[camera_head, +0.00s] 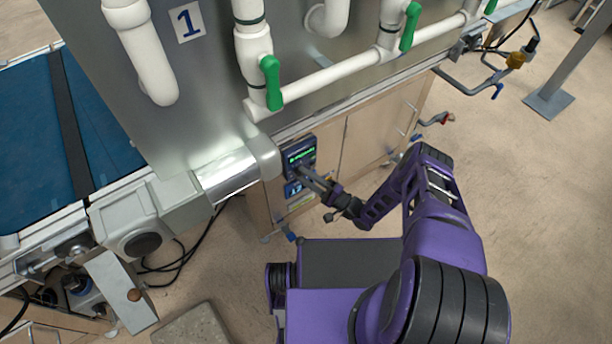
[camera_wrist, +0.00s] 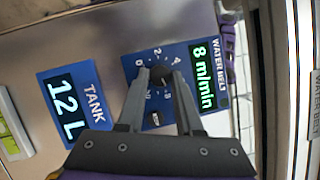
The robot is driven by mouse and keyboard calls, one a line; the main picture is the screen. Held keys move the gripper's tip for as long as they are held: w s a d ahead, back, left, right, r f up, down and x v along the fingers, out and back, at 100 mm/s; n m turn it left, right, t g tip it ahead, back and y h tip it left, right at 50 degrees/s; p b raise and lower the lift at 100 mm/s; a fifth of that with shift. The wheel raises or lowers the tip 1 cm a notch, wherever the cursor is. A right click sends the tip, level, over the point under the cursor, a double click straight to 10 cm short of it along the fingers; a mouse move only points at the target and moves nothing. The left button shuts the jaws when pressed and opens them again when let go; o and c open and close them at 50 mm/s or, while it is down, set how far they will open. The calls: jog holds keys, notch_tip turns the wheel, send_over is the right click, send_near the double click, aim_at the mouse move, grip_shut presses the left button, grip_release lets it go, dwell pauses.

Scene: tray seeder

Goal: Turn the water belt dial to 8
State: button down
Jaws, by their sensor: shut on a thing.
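The water belt panel (camera_wrist: 190,58) is a blue plate with a numbered dial scale and a green-lit display (camera_wrist: 206,76) reading 8 m/min. In the head view the panel (camera_head: 300,150) is on the wooden cabinet front, below the pipes. My gripper (camera_wrist: 161,78) is shut on the dark dial knob (camera_wrist: 160,72), one finger on each side. The fingers hide part of the scale, and I cannot make out the pointer. In the head view my gripper (camera_head: 305,174) reaches the panel from the lower right.
A blue TANK panel (camera_wrist: 90,103) reading 12 L sits beside the water belt panel. White pipes with green valve handles (camera_head: 271,83) run above. A metal roller end (camera_head: 226,174) and a blue conveyor (camera_head: 30,140) stand to the left.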

jog(key=shift+m, duration=0.6)
jog(key=shift+t, duration=0.3)
jog(key=c, duration=0.6)
grip_release()
jog(key=shift+o, duration=0.2)
notch_tip(320, 180, up, 9)
jog(key=shift+f+p, duration=0.1)
jog(key=shift+p, duration=1)
jog(key=shift+r, duration=0.65)
